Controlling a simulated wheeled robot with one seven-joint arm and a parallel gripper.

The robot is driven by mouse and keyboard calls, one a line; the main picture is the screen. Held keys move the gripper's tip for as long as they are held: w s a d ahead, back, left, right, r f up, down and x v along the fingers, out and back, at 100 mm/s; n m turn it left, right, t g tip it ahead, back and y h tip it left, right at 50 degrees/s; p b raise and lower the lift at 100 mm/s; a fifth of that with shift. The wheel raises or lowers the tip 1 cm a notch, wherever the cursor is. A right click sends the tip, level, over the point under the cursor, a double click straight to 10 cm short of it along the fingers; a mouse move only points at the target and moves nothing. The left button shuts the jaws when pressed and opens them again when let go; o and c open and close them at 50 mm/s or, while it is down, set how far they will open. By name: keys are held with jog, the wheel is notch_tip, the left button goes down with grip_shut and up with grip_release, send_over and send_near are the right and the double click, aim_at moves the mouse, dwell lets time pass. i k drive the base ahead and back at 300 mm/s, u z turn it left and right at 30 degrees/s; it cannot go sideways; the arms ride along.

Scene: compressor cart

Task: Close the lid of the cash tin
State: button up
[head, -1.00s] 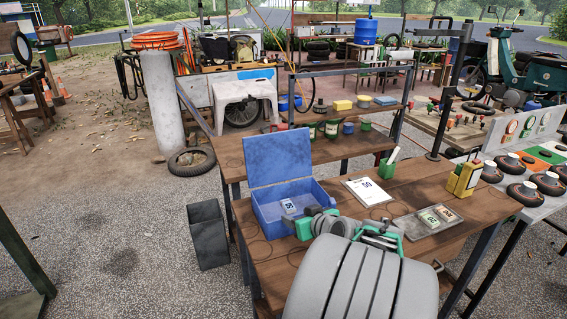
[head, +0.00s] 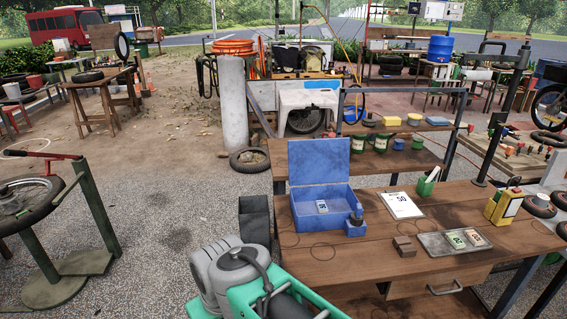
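The cash tin (head: 304,220) is a blue box on the wooden workbench. Its lid (head: 321,162) stands open, raised nearly upright at the back edge. A small card marked with a number (head: 322,206) lies inside the tin. A small blue object with a knob on top (head: 355,224) stands at the tin's front right corner; whether it touches the tin I cannot tell. My grey and green arm fills the bottom of the view, in front of and left of the tin. My gripper's fingertips do not show.
On the workbench (head: 300,255) are a brown block (head: 404,246), a grey tray (head: 432,245) with cards, a white price sheet (head: 401,205), a green holder (head: 426,187) and a yellow can (head: 506,206). A dark bin (head: 254,218) stands left of the bench. A wheel stand (head: 85,230) is at far left.

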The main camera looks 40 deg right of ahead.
aim_at(318, 161)
jog(key=u, duration=0.15)
jog(key=i, duration=4.65)
jog(key=z, duration=4.75)
jog(key=i, duration=1.7)
jog(key=u, duration=0.95)
jog(key=k, duration=0.25)
jog(key=u, duration=0.3)
